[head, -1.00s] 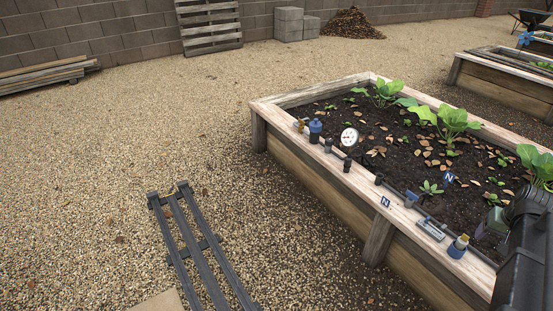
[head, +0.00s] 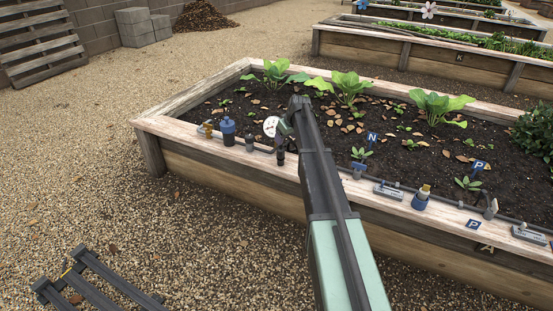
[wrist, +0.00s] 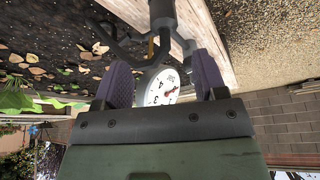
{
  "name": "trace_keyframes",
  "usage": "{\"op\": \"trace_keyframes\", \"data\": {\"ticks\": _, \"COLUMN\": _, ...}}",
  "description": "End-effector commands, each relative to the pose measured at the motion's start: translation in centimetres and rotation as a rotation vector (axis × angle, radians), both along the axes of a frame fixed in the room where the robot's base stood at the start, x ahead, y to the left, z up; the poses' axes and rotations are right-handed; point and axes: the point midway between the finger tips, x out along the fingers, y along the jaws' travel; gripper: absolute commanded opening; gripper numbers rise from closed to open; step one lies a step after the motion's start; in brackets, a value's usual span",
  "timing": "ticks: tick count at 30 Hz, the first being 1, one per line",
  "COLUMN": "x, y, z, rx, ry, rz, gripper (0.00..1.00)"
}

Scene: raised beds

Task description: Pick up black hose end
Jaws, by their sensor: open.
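A dark, short cylindrical fitting (head: 281,156), which looks like the black hose end, stands at the bed's front rim just below my gripper (head: 290,124) in the head view. In the wrist view my gripper (wrist: 162,82) is open, its two purple finger pads apart. A dark cylinder (wrist: 162,12) with grey curved parts below it shows at the top, beyond the pads; it is probably the same fitting. Nothing is clearly held. My arm hides part of the rim in the head view.
A white dial gauge (head: 270,127) stands close left of my gripper, and shows between the pads in the wrist view (wrist: 160,92). A blue fitting (head: 228,130) and a smaller dark fitting (head: 249,142) stand further left. A blue-collared fitting (head: 421,197) stands right.

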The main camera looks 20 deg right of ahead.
Motion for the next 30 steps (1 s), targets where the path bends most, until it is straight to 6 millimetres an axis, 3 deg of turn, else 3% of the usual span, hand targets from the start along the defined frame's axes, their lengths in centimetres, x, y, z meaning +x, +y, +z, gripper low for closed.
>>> {"op": "trace_keyframes", "data": {"ticks": 1, "x": 0.5, "y": 0.1, "z": -2.2, "rx": 0.0, "ry": 0.0, "rz": 0.0, "gripper": 0.65}}
{"op": "trace_keyframes", "data": {"ticks": 3, "x": 0.9, "y": 0.2, "z": -3.1, "rx": 0.0, "ry": 0.0, "rz": 0.0, "gripper": 0.65}}
{"op": "trace_keyframes", "data": {"ticks": 8, "x": 1.0, "y": 0.3, "z": -2.9, "rx": 0.0, "ry": 0.001, "rz": -0.001, "gripper": 0.65}}
{"op": "trace_keyframes", "data": {"ticks": 16, "x": 1.8, "y": 0.9, "z": -7.8, "rx": 0.0, "ry": 0.001, "rz": -0.001, "gripper": 0.65}}
{"op": "trace_keyframes", "data": {"ticks": 24, "x": 2.1, "y": 1.0, "z": -7.7, "rx": 0.0, "ry": 0.001, "rz": -0.001, "gripper": 0.65}}
{"op": "trace_keyframes", "data": {"ticks": 30, "x": 2.1, "y": 1.0, "z": -7.7, "rx": 0.001, "ry": 0.001, "rz": -0.002, "gripper": 0.34}}
